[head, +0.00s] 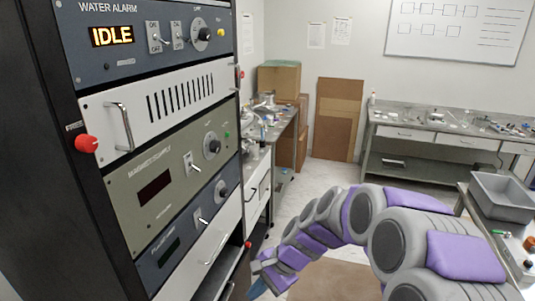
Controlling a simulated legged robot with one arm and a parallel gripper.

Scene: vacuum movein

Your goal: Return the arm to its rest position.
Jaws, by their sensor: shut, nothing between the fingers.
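My arm, grey with purple pads, reaches in from the lower right of the head view and bends down toward the lower middle. My gripper (258,287) is at its far end, low in the picture beside the foot of the equipment rack (150,155). Its fingers point down, partly cut off by the bottom edge, and it is shut with nothing visible in it. The water alarm panel (140,40) at the top of the rack shows "IDLE" in lit orange letters.
A red emergency-style button (86,143) and a handle (122,127) stick out of the rack front. A bench (440,135) stands along the back wall. A grey bin (503,197) sits on a surface at right. Cardboard sheets (338,120) lean at the back. Floor between is mostly clear.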

